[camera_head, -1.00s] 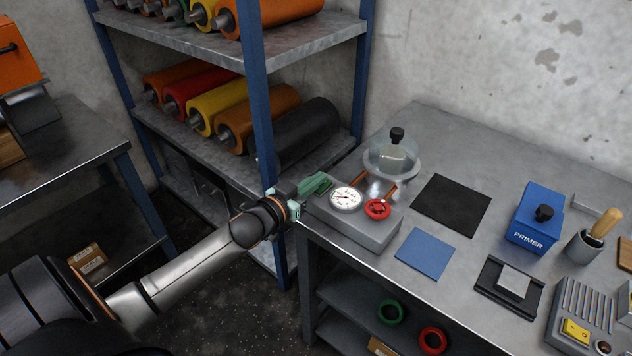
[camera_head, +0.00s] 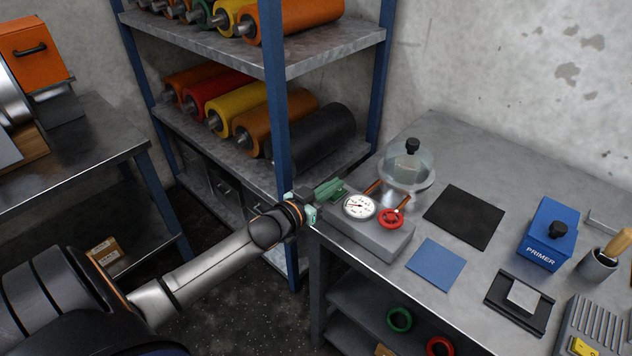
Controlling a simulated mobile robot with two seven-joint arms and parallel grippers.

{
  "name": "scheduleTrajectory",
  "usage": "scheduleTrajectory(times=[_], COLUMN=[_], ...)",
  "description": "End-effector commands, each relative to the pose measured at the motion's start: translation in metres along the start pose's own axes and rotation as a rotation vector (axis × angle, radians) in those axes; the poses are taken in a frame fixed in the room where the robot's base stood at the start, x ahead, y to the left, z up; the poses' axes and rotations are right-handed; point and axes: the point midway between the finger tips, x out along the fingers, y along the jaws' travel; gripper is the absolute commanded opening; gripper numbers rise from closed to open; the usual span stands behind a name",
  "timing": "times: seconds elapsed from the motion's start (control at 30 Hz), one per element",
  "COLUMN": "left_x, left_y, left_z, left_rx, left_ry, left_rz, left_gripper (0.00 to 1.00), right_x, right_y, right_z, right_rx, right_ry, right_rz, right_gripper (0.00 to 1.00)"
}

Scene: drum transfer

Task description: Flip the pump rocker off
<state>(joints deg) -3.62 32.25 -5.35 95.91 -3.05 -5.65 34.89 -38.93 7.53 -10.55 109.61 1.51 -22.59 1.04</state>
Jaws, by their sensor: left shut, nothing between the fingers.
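A grey pump box (camera_head: 376,240) stands at the near left corner of the metal table. On it are a round white gauge (camera_head: 359,206) and a red valve wheel (camera_head: 391,218). I cannot tell whether the fingers touch the box. My right gripper is not in view.
A glass bell jar (camera_head: 406,168) with a black knob stands just behind the pump box. A black mat (camera_head: 464,217), a blue mat (camera_head: 436,264) and a blue PRIMER box (camera_head: 548,234) lie to the right. A shelf post (camera_head: 278,130) rises close to my left wrist.

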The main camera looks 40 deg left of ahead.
Motion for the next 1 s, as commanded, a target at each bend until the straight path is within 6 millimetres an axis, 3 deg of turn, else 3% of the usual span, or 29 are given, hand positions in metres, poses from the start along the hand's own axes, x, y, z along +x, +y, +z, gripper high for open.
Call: scheduleTrajectory(times=[0.03,0.23,0.3,0.6,0.8,1.0], left_x=[0.000,0.003,-0.013,-0.063,-0.084,-0.092], left_y=[0.000,-0.001,0.000,0.000,-0.001,-0.001], left_z=[-0.013,-0.042,-0.035,-0.049,-0.056,-0.059], left_rx=[-0.001,0.000,0.001,0.000,0.000,0.001], left_ry=[0.002,0.000,-0.002,-0.001,-0.001,0.000], left_rz=[0.000,0.000,0.001,0.001,0.000,-0.001], left_gripper=[0.00,0.00,0.00,0.00,0.00,0.00], right_x=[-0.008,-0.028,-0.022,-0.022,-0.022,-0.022], right_y=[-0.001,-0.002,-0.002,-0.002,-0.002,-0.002], right_z=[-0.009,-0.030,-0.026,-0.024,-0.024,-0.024], right_rx=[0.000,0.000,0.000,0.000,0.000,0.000], right_ry=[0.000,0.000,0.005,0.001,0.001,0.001], right_rz=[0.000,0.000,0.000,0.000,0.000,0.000], right_gripper=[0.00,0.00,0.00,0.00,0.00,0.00])
